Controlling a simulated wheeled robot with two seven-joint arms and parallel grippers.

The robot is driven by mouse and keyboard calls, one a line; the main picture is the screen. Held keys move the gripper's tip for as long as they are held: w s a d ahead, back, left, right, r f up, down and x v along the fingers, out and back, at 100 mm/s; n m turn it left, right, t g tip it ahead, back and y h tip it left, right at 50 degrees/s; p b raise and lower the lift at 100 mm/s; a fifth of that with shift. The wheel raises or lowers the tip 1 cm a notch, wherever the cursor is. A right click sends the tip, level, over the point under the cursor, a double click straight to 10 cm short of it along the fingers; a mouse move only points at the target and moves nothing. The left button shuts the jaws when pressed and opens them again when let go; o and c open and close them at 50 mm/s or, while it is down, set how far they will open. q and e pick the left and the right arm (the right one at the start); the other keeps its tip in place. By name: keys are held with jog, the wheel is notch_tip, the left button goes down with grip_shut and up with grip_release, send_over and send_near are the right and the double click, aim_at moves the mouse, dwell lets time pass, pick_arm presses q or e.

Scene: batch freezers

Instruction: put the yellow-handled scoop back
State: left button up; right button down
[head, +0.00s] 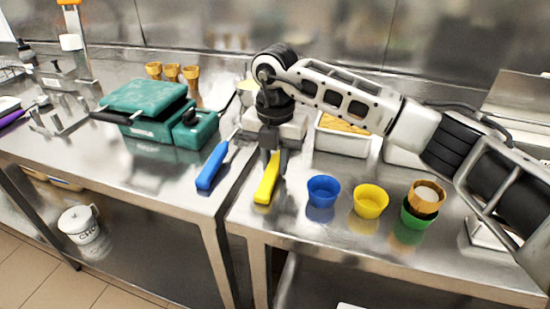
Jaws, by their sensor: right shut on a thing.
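The yellow-handled scoop (265,188) is in the head view near the middle, over the left end of the right steel counter. My right gripper (270,164) points down and is shut on the yellow handle. The handle's near end points toward the counter's front edge. The far part of the scoop is hidden behind my gripper and wrist. I cannot tell whether the scoop touches the counter. A blue-handled scoop (212,166) lies to its left on the left counter. My left gripper is not in view.
Blue (323,190), yellow (370,201) and green (416,214) cups stand to the right; a brown cup (427,195) sits in the green one. A white tub (343,139) stands behind. A teal waffle-iron-like machine (146,103) is on the left counter. A narrow gap separates the counters.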

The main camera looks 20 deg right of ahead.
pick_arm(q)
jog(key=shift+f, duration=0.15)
pick_arm(e)
jog(key=c, duration=1.3)
grip_release()
jog(key=shift+f, duration=0.1)
jog(key=shift+o, duration=0.2)
jog(key=shift+r, duration=0.3)
pick_arm(q)
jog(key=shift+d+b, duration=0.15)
jog(key=shift+b, duration=0.55)
pick_arm(e)
notch_tip(320, 180, up, 12)
jog(key=shift+f, duration=0.15)
